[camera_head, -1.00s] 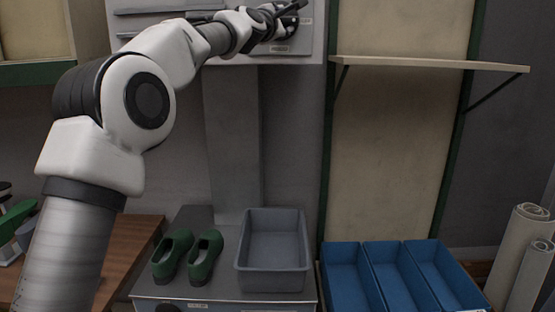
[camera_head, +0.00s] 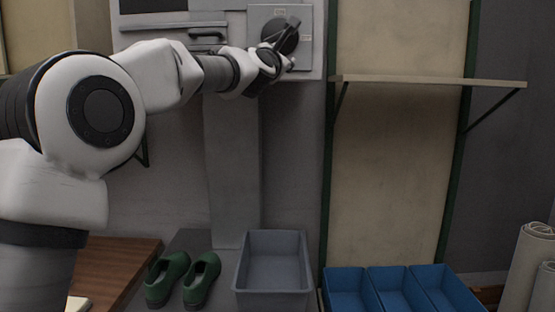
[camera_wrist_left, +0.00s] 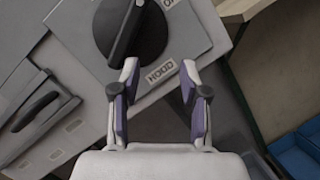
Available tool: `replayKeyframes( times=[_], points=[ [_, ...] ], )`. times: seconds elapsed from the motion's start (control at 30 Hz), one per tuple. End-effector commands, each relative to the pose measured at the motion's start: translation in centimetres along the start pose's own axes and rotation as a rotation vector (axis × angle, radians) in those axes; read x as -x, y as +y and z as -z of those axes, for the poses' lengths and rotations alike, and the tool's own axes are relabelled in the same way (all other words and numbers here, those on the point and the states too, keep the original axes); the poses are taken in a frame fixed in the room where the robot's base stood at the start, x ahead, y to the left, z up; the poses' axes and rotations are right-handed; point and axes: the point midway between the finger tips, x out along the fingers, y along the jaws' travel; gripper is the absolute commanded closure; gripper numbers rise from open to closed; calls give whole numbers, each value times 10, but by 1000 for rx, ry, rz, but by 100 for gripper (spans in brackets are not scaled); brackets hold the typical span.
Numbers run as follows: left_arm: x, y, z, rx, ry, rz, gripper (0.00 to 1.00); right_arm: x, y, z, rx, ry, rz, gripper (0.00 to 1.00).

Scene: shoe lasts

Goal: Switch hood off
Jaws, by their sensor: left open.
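The hood switch is a dark round knob (camera_head: 276,33) on a grey plate (camera_head: 256,14) high on the wall unit. In the left wrist view the knob (camera_wrist_left: 152,38) has a raised bar handle, and a label reading HOOD (camera_wrist_left: 160,73) sits beside it. Another label at the top edge is cut off and seems to read ON. My left gripper (camera_head: 291,44) is just in front of the knob's right side in the head view. In the wrist view its two fingers (camera_wrist_left: 160,80) are apart, with nothing between them, below the knob. My right gripper is not in view.
A handle (camera_head: 207,35) is on the panel left of the switch plate. A shelf (camera_head: 430,81) is at the right. Below are green shoes (camera_head: 168,280), a grey bin (camera_head: 272,262) and blue bins (camera_head: 395,285). The wall under the switch is clear.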

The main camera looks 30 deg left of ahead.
Motion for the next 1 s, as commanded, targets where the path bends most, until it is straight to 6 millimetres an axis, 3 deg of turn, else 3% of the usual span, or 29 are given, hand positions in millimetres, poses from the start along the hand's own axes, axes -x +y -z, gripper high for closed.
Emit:
replayKeyframes(
  times=[0.47,0.67,1.0],
  points=[
    [3,-80,83,-67,159,100,55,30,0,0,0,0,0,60],
    [17,-108,118,-90,216,123,55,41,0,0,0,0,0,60],
    [56,-146,171,-114,282,125,55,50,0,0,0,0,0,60]
  ],
)
